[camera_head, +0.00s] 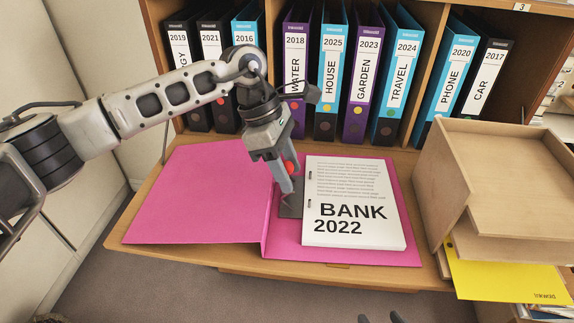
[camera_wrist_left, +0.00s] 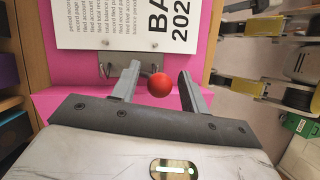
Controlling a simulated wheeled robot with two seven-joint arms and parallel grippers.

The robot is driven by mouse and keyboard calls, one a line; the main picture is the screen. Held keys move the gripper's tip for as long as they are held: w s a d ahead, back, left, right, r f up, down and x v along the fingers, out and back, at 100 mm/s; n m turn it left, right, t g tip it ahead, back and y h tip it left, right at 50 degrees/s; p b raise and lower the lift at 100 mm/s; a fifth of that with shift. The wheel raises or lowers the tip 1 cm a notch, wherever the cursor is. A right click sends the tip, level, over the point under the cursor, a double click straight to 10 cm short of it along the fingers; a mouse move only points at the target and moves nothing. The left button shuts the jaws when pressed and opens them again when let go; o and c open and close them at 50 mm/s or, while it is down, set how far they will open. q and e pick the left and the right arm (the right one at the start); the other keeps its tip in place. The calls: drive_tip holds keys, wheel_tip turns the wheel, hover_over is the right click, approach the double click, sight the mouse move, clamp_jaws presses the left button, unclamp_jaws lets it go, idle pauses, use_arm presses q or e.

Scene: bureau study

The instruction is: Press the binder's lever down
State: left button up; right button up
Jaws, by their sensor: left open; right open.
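An open pink binder (camera_head: 195,195) lies on the desk with its cover spread to the left. A white paper stack (camera_head: 350,190) marked BANK 2022 lies in its right half. My left gripper (camera_head: 287,188) is above the grey metal mechanism (camera_head: 291,205) beside the stack, pointing down. The lever's red knob (camera_head: 289,166) shows at its fingers. In the left wrist view the red knob (camera_wrist_left: 160,87) is between the two parted fingers (camera_wrist_left: 158,72), with a gap on each side. The lever's arm is mostly hidden. Two dark fingertips of my right gripper (camera_head: 380,318) show apart at the bottom edge.
Upright binders (camera_head: 328,80) fill the shelf behind the desk. A wooden letter tray (camera_head: 500,175) stands at the right, with a yellow folder (camera_head: 505,278) sticking out. The desk's front edge (camera_head: 290,272) is close below the pink binder.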

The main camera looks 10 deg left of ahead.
use_arm(q)
drive_tip(key=shift+c, duration=0.4)
